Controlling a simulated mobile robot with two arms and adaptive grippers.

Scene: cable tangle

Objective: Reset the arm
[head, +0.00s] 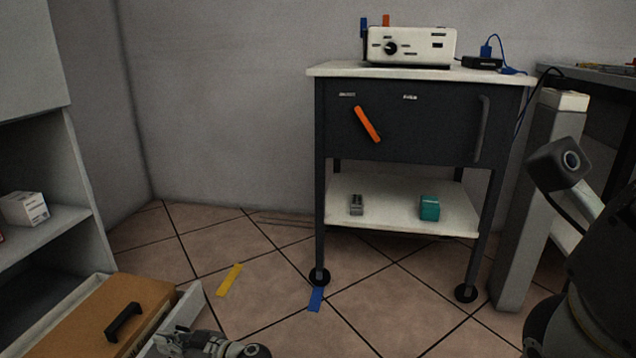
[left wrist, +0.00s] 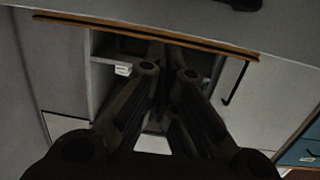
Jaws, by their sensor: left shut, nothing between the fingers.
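My left gripper (head: 172,342) shows at the bottom edge of the head view, beside an open drawer with a brown top and a black handle (head: 123,322). It is shut and empty. In the left wrist view its two dark fingers (left wrist: 167,70) point away from the camera, toward grey cabinet fronts and an open shelf recess. Dark arm parts of mine stand at the right edge of the head view; no right gripper can be made out there.
A dark cart with a white top (head: 330,70) carries a white device (head: 411,46) with blue cables. A teal box (head: 429,207) sits on its lower shelf. A small white box (head: 24,208) is on the left shelf. Yellow tape (head: 230,280) marks the open tiled floor.

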